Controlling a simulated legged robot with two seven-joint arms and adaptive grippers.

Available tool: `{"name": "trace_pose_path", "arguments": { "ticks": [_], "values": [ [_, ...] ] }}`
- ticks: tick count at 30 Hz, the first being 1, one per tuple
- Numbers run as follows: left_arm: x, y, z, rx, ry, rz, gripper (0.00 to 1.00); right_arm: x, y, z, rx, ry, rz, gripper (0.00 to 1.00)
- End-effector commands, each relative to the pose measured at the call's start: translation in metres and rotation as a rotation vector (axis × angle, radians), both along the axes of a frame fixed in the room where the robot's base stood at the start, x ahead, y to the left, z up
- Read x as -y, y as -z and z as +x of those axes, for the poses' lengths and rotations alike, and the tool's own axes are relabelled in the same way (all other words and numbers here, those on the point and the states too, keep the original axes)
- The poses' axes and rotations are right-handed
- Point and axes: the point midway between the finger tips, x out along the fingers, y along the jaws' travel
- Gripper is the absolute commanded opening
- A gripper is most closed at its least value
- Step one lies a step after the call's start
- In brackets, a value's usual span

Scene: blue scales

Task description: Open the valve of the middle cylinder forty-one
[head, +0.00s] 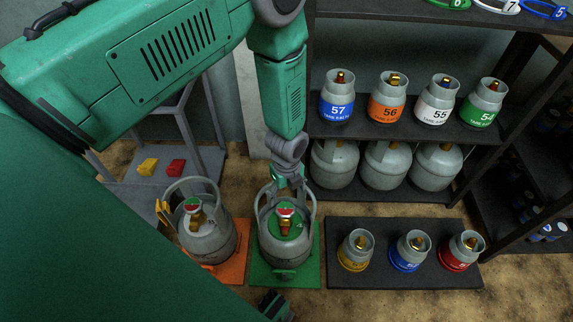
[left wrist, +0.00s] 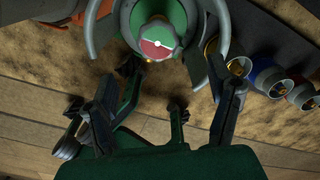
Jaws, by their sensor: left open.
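A grey gas cylinder (head: 284,240) with a green top stands upright on a green scale (head: 309,270), between an orange scale and a black tray. It has a grey handle ring and a red-and-white round gauge (head: 286,208) beside a brass valve (head: 285,228). I cannot read its number. My left gripper (head: 286,182) hangs from above at the back of its handle ring. In the left wrist view the open left gripper (left wrist: 165,85) has dark fingers spread apart, with the red-and-white gauge (left wrist: 155,47) beyond them. Contact cannot be told.
Another cylinder (head: 208,240) stands on an orange scale (head: 238,255) at left. A black tray (head: 400,275) with three small cylinders lies at right. A shelf (head: 410,130) of numbered cylinders stands behind. Yellow (head: 148,166) and red (head: 176,167) blocks rest on a grey stand.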

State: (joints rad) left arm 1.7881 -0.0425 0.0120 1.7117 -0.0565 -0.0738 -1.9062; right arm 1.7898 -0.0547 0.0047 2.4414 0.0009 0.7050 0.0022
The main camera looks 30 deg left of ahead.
Motion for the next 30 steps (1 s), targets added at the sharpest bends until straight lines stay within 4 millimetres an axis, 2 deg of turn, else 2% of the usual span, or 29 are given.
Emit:
{"name": "trace_pose_path", "arguments": {
  "ticks": [1,3,10,15,25,26,27,30],
  "values": [
    [-0.001,0.017,-0.001,-0.002,-0.002,0.000,0.75,0.000,0.009,0.000,0.000,0.000,0.000,0.32],
    [-0.001,0.033,-0.001,-0.003,-0.002,-0.001,0.75,0.000,0.015,0.000,0.000,0.000,0.000,0.32],
    [-0.002,0.072,-0.001,0.000,-0.004,-0.003,0.75,0.000,0.030,0.000,0.000,0.000,0.000,0.32],
    [-0.001,0.086,-0.001,0.000,-0.003,-0.001,0.75,0.000,0.035,0.000,0.000,0.000,0.000,0.32],
    [-0.001,0.088,0.000,0.001,-0.003,-0.002,0.75,0.000,0.035,0.000,0.000,0.000,0.000,0.32],
    [-0.001,0.088,0.000,0.001,-0.003,-0.002,0.71,0.000,0.035,0.000,0.000,0.000,0.000,0.32],
    [-0.001,0.088,0.000,0.000,-0.003,-0.001,0.57,0.000,0.035,0.000,0.000,0.000,0.000,0.32],
    [-0.002,0.088,0.000,0.001,-0.004,-0.003,0.24,0.000,0.035,0.000,0.000,0.000,0.000,0.32]
  ]
}}
